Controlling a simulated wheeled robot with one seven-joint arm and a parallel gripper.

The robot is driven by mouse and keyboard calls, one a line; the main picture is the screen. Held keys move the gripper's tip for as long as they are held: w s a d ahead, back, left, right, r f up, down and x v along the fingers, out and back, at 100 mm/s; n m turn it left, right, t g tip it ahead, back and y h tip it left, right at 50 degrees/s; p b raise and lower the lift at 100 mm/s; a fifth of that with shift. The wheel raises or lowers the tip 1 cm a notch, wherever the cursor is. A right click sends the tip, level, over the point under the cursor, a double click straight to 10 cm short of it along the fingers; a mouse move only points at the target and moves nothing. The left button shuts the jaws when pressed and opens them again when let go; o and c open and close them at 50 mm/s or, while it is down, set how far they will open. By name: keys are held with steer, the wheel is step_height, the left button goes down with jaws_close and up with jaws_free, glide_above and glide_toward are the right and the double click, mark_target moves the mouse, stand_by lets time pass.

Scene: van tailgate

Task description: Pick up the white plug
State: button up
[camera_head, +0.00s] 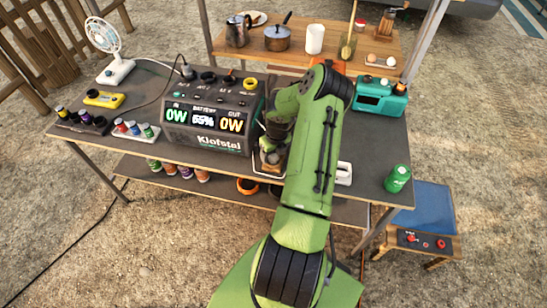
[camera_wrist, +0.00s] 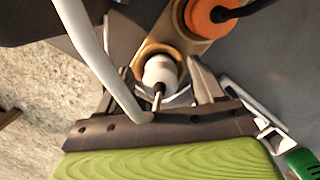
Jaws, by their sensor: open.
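The white plug (camera_wrist: 160,73) shows in the wrist view, seated in a round opening of a tan wooden holder (camera_wrist: 181,22). A thin metal pin on it points toward the camera. My gripper (camera_wrist: 168,80) is open, with one finger on each side of the plug. I cannot tell whether either finger touches it. In the head view my green arm reaches over the table, and my gripper (camera_head: 274,140) is low beside the power station. The plug cannot be made out there.
An orange plug (camera_wrist: 203,16) with a black cable sits beside the white plug. A thick white curved strip (camera_wrist: 90,45) crosses the left finger. The power station (camera_head: 213,115) stands left of my gripper. A teal case (camera_head: 378,97) and green can (camera_head: 397,178) are right.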

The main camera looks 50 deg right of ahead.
steer(key=shift+r, duration=0.1)
steer(key=shift+c, duration=0.3)
steer(key=c, duration=1)
steer(key=shift+r, duration=0.1)
steer(key=shift+c, duration=0.2)
step_height(320, 180, up, 24)
steer(key=p, duration=1.1)
steer(key=shift+r+p, duration=0.2)
steer(key=shift+p, duration=0.15)
steer(key=shift+f, duration=0.1)
